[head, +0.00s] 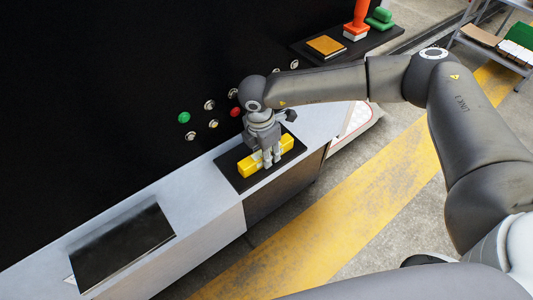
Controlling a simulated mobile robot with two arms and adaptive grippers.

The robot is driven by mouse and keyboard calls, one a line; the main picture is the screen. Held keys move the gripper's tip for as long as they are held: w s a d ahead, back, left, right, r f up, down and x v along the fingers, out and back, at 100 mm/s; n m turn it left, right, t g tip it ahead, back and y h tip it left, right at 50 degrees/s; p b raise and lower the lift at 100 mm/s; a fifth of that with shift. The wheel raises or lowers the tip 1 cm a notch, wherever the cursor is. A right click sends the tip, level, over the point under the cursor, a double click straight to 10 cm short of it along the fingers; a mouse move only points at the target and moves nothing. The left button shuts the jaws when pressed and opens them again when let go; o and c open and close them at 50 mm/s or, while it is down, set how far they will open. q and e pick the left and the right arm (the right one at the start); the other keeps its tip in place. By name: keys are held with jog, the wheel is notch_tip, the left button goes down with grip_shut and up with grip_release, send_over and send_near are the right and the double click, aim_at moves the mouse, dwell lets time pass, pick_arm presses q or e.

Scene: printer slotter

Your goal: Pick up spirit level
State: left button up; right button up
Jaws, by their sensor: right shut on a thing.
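The spirit level is a yellow bar (250,165) on a black pad (238,182) on the grey bench, near the middle of the head view. My right gripper (271,161) comes down over it from above, its fingers shut on the level around its middle and hiding part of it. The level appears to be still on or just above the pad; I cannot tell which. My left gripper is not in view.
A black panel with a green button (184,117), a red button (235,112) and several metal knobs stands behind the bench. A dark flat plate (122,246) lies at the left on the bench. A dark shelf (385,42) holds an orange-topped block (326,46) and a red-orange stamp-like object (358,18).

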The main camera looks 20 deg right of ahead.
grip_shut()
jog(key=shift+r, duration=0.1)
jog(key=shift+w+r+b, duration=0.1)
jog(key=shift+r+b, duration=0.2)
jog(key=shift+r, duration=0.25)
jog(key=s+a+r+b, duration=0.1)
jog(key=r, duration=0.1)
jog(key=s+a+r+b, duration=0.1)
jog(key=a+r+b, duration=0.1)
jog(key=r, duration=0.1)
jog(key=s+a+r+b, duration=0.1)
jog(key=a+r, duration=0.1)
jog(key=shift+s+r+b, duration=0.25)
jog(key=shift+r+b, duration=0.05)
jog(key=shift+b, duration=0.05)
jog(key=s+a+r+b, duration=0.3)
jog(key=s+a+r, duration=0.1)
jog(key=a, duration=0.2)
jog(key=s+d+r+b, duration=0.1)
jog(key=s+d+b, duration=0.1)
jog(key=s, duration=0.4)
jog(key=s+d+r+b, duration=0.2)
jog(key=s+b, duration=0.1)
jog(key=s, duration=0.4)
jog(key=shift+w, duration=0.1)
